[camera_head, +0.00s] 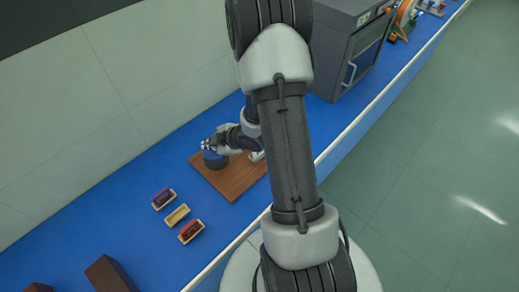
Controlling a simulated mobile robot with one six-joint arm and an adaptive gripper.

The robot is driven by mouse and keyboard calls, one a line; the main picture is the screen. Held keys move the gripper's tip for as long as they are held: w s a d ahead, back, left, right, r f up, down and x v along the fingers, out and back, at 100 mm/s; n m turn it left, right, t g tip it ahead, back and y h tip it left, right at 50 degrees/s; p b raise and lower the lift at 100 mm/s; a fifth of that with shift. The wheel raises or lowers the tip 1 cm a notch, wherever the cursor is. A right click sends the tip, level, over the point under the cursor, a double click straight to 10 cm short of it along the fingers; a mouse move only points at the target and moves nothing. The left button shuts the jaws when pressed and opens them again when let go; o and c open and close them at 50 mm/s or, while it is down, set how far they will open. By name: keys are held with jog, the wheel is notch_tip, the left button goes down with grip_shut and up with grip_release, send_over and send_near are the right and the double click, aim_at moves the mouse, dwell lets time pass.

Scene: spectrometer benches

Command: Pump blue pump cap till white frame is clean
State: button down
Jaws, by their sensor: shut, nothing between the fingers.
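A wooden board (232,184) lies on the blue bench. A dark round container with a blue part (212,157), likely the pump cap, stands at the board's upper left. My gripper (209,146) is shut and empty, right over this container. I cannot tell whether it touches the cap. A small whitish piece (257,156), perhaps the white frame, shows at the board's right side, partly hidden by my arm. It is too small to tell whether it is clean.
Several small trays stand left of the board: one with a purple item (163,199), an empty-looking tan one (177,215) and one with a red item (190,231). Brown blocks (108,274) lie at the lower left. A grey oven-like box (345,50) stands at the upper right. A wall runs behind the bench.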

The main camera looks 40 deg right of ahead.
jog(key=shift+r+p, duration=0.4)
jog(key=shift+r, duration=0.35)
jog(key=shift+r, duration=0.1)
jog(key=shift+r+p, duration=2.35)
jog(key=shift+r, duration=0.55)
jog(key=shift+r, duration=0.1)
notch_tip(320, 180, up, 8)
jog(key=m+g+h+b, duration=0.1)
jog(key=m+h+b, duration=0.2)
send_over(213, 151)
jog(key=d, duration=0.1)
jog(key=s+a+r+m+g+h+b, duration=0.1)
jog(key=s+a+r+m+h+b, duration=0.2)
jog(key=s+r, duration=0.4)
jog(key=s+a+r+m+g+y+b, duration=0.1)
jog(key=s+a+m+y, duration=0.1)
jog(key=s+a, duration=0.3)
jog(key=s+a+r+m+g+y, duration=0.1)
jog(key=s+a+m, duration=0.2)
jog(key=s, duration=1)
jog(key=a, duration=0.3)
jog(key=shift+a+m+y+b, duration=0.2)
jog(key=shift+m+y+b, duration=0.2)
jog(key=shift+d, duration=0.1)
